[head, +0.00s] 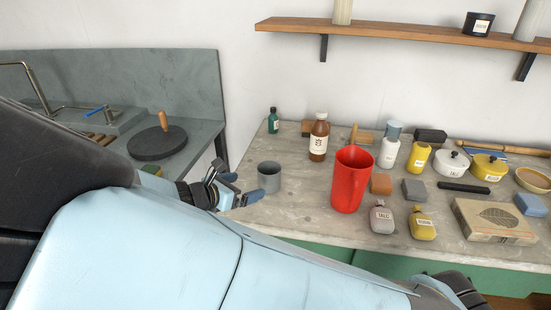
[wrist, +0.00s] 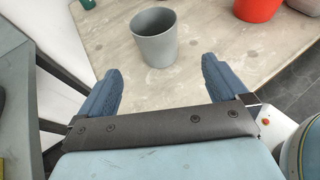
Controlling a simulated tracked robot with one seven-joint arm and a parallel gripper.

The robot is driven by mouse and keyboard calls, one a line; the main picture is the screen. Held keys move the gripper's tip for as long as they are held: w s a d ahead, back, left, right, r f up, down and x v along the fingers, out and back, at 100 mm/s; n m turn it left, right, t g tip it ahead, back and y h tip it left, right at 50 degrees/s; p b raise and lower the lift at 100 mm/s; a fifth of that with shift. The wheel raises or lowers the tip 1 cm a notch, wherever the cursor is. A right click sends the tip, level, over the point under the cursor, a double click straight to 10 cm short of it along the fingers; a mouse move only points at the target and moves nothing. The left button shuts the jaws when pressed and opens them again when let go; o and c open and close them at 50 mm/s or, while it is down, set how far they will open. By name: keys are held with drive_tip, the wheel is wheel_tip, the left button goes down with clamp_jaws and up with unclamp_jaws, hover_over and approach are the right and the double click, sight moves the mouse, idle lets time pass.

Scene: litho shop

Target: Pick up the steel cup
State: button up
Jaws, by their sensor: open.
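The steel cup (head: 269,177) is a plain grey, open-topped cup standing upright near the left end of the worktop. In the wrist view the cup (wrist: 156,42) stands just beyond my gripper, roughly centred between the fingers and apart from them. My gripper (wrist: 158,88) is open and empty, its two blue fingers spread wide. In the head view my gripper (head: 240,188) is at the worktop's left edge, just left of the cup. Part of it is hidden behind my arm.
A red jug (head: 350,185) stands right of the cup. A brown bottle (head: 319,138) and a small green bottle (head: 273,121) stand behind it. Several bottles, pots and blocks crowd the right side of the worktop (head: 300,208). The surface immediately around the cup is clear.

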sight(262, 181)
drive_tip(key=x, duration=0.7)
drive_tip(key=shift+a+f, duration=0.15)
drive_tip(key=shift+f, duration=0.05)
drive_tip(key=shift+x, duration=2.7)
drive_tip(key=shift+w, duration=0.1)
drive_tip(key=shift+c, duration=0.5)
drive_tip(key=c, duration=1)
drive_tip(key=shift+r, duration=0.25)
